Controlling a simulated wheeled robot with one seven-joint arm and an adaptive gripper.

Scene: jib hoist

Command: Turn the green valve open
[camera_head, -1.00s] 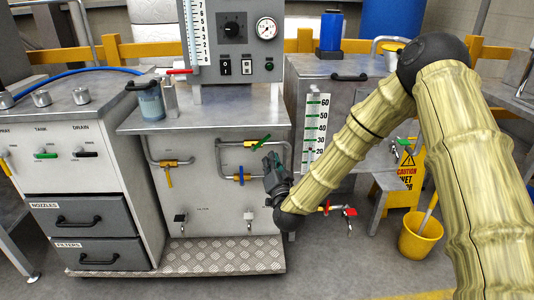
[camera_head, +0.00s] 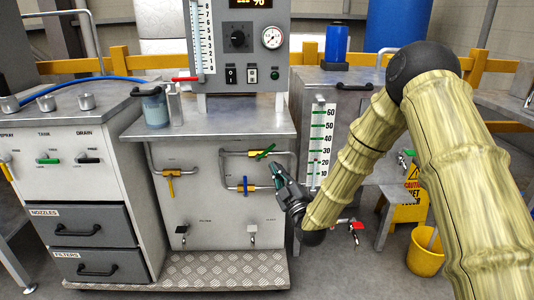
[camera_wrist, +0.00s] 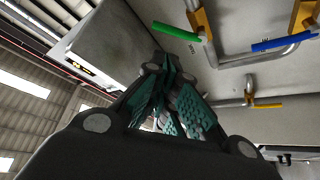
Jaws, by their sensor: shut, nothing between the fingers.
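My gripper (camera_head: 276,168) is just below and right of the handle in the head view, fingers pointing up and left. In the wrist view my gripper (camera_wrist: 167,66) is shut and empty, with a visible gap to the green handle. Its fingers hide part of the panel.
A blue-handled valve (camera_head: 246,185) is just below, and a yellow-handled valve (camera_head: 170,186) is to the left. A scale board (camera_head: 319,145) stands right of my gripper. A red-handled tap (camera_head: 354,227) is lower right. Another green handle (camera_head: 48,161) is on the left cabinet.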

